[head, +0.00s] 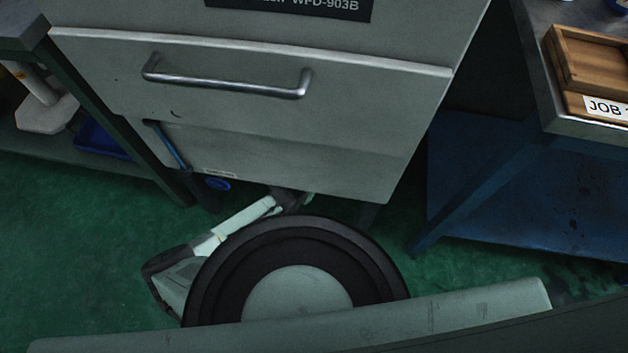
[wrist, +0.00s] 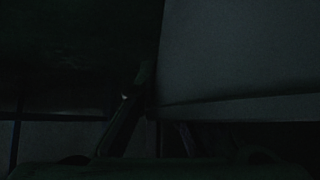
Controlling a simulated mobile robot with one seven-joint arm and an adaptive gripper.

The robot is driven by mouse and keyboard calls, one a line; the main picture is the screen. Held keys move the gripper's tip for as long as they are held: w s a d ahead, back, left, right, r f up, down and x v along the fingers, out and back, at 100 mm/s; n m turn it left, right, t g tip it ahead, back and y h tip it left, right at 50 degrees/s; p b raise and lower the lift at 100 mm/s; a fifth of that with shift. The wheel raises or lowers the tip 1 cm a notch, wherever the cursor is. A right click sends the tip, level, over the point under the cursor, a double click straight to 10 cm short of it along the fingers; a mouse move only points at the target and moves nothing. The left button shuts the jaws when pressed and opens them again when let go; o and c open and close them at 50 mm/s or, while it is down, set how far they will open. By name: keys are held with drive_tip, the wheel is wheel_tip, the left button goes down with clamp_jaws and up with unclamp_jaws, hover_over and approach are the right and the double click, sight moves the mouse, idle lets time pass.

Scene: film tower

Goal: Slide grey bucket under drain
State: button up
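I cannot make out a grey bucket in either view. The pale grey machine (head: 300,130) stands in the middle of the head view, with its lower edge above the green floor. A small blue ring-shaped part (head: 218,184) shows just under its lower left edge; I cannot tell whether it belongs to the drain. My arm reaches low towards the machine's underside, and its dark end, likely my gripper (head: 290,198), is partly hidden there. The wrist view is very dark, with a pale panel (wrist: 240,60) on the right. My fingers cannot be made out, nor anything between them.
The machine has a metal bar handle (head: 228,80). A blue-sided bench (head: 530,190) with a wooden tray (head: 590,60) stands on the right. A shelf (head: 80,152) holding a blue tray (head: 100,138) is on the left. Green floor (head: 70,250) is clear at lower left.

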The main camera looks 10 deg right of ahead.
drive_tip(key=o, duration=0.5)
drive_tip(key=shift+r, duration=0.1)
drive_tip(key=v, duration=1.2)
